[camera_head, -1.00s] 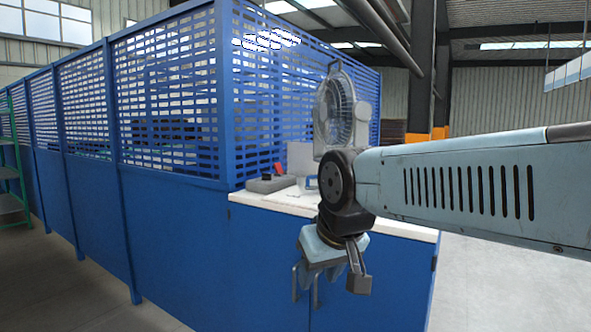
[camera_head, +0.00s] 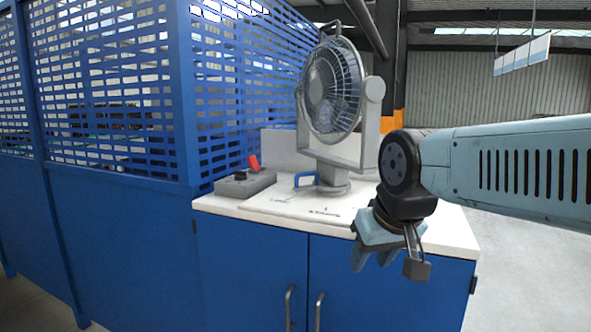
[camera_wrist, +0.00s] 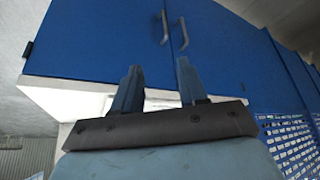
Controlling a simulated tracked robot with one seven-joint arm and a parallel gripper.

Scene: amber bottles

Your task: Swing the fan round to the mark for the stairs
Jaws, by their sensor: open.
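The fan (camera_head: 334,92) stands on the white worktop of a blue cabinet in the head view. It has a round wire cage, a grey yoke and a round base, and its cage faces left and toward me. Dark markings (camera_head: 325,211) lie on the worktop in front of the base, too small to read. A blue handle (camera_head: 305,180) shows at the base's left side. My gripper (camera_head: 372,262) hangs in front of the cabinet's front edge, right of the fan, empty. In the wrist view its two fingers (camera_wrist: 160,85) are apart, with cabinet doors beyond them.
A grey box (camera_head: 245,186) with a black knob and a red part sits on the worktop's left. Blue slatted panels (camera_head: 110,90) stand behind and left. The cabinet doors (camera_head: 250,265) have two upright handles. Open floor (camera_head: 530,270) lies to the right.

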